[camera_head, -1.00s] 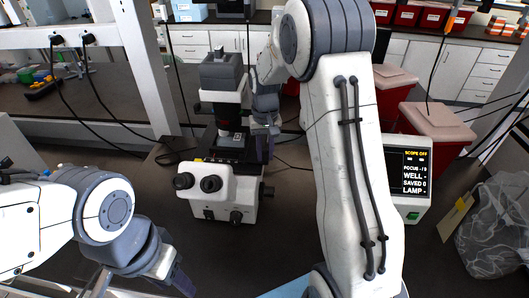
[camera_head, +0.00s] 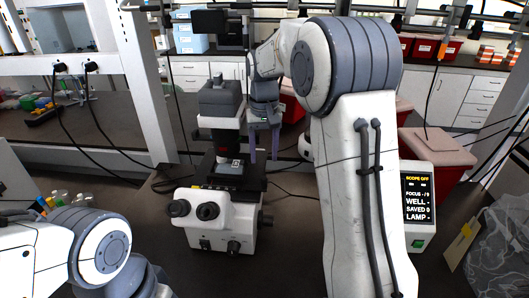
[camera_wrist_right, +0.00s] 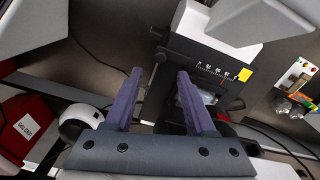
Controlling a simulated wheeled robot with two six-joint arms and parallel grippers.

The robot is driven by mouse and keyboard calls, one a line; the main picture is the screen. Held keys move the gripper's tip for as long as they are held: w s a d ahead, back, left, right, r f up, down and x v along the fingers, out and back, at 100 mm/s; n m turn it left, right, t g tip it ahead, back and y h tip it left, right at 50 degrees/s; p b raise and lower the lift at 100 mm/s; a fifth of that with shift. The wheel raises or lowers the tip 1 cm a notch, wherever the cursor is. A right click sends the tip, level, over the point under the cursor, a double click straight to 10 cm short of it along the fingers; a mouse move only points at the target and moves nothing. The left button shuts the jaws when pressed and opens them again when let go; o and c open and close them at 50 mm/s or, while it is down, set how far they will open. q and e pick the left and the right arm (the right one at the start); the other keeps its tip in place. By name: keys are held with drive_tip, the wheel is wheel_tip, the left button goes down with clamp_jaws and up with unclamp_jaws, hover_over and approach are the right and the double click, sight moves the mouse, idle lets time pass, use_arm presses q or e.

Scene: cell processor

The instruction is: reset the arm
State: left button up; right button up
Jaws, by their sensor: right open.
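My right gripper (camera_head: 264,155) hangs fingers-down beside the microscope (camera_head: 218,215), just right of its upper column and stage. In the right wrist view its two purple fingers (camera_wrist_right: 159,73) are apart with nothing held between them. The black microscope stage (camera_wrist_right: 212,65), with a ruler scale, lies beyond the fingertips. A small pale item (camera_head: 230,166) sits on the stage. My left arm (camera_head: 98,250) enters at the lower left. Its gripper is out of the frame.
A display box (camera_head: 418,205) reading "SCOPE OFF" stands right of my right arm. A red bin with a pale lid (camera_head: 436,150) is behind it. A clear plastic bag (camera_head: 497,250) lies at the far right. Cables cross the dark bench.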

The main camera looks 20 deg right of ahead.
drive_tip(key=shift+r, duration=0.75)
drive_tip(key=shift+s+a+f, duration=0.15)
drive_tip(key=shift+s+f, duration=0.1)
drive_tip(key=shift+f, duration=0.1)
drive_tip(key=s+a+f+n+t, duration=0.1)
drive_tip(key=s+a+f+n, duration=0.15)
drive_tip(key=s+f, duration=0.4)
drive_tip(key=s+a+f+n+t, duration=0.1)
drive_tip(key=s+a+f+t, duration=0.15)
drive_tip(key=s+f, duration=0.4)
drive_tip(key=s+a+r+n+g+b, duration=0.1)
drive_tip(key=s+a+n+b, duration=0.1)
drive_tip(key=s+a, duration=0.5)
drive_tip(key=s+a+r+n+g+y+b, duration=0.1)
drive_tip(key=s+a+n+g+b, duration=0.1)
drive_tip(key=s+a+n, duration=0.3)
drive_tip(key=s+a, duration=0.2)
drive_tip(key=s, duration=0.2)
drive_tip(key=shift+a+r, duration=0.15)
drive_tip(key=shift+r, duration=0.25)
